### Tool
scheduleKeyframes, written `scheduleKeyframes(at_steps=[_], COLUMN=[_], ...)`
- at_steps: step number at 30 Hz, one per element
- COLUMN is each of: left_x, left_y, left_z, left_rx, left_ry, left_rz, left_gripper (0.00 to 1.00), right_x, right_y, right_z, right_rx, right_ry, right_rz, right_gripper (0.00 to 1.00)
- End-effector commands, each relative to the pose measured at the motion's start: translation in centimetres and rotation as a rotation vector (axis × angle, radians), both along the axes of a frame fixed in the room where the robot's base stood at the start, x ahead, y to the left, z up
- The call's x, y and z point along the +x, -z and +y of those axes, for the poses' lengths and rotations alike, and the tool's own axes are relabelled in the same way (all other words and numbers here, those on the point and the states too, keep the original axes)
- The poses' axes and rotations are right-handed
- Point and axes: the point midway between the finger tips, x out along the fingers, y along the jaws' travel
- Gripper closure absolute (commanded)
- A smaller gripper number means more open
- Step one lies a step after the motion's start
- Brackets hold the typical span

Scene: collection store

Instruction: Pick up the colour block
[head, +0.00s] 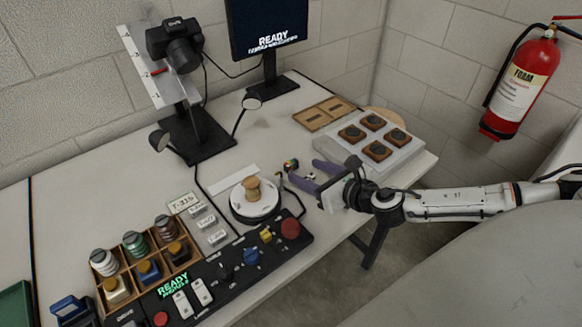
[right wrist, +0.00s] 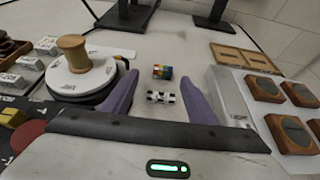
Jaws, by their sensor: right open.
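The colour block (head: 291,165) is a small cube with several bright colours, standing on the white table to the right of the turntable. In the right wrist view the colour block (right wrist: 162,72) lies ahead, near the line of the fingertips. My right gripper (head: 303,171) has purple fingers. It is open and empty, low over the table, and its fingers (right wrist: 160,82) point toward the block. A small black-and-white block (right wrist: 160,98) lies between the fingers, nearer the palm. My left gripper is not in view.
A turntable (head: 238,208) with a wooden spool (head: 252,187) stands close on the left. A pale tray (head: 400,150) with dark-topped wooden blocks is on the right. A control panel (head: 215,275) lies in front. A camera stand (head: 205,140) and monitor (head: 268,28) stand behind.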

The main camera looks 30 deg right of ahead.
Motion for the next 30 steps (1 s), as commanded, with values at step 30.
scheduleKeyframes(at_steps=[30], left_x=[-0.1], left_y=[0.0], left_z=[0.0], left_rx=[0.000], left_ry=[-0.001], left_rz=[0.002], left_gripper=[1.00], right_x=[8.3], right_y=[3.3], right_z=[0.0], right_rx=[0.002], right_ry=[0.002], right_rz=[0.000], right_gripper=[0.49])
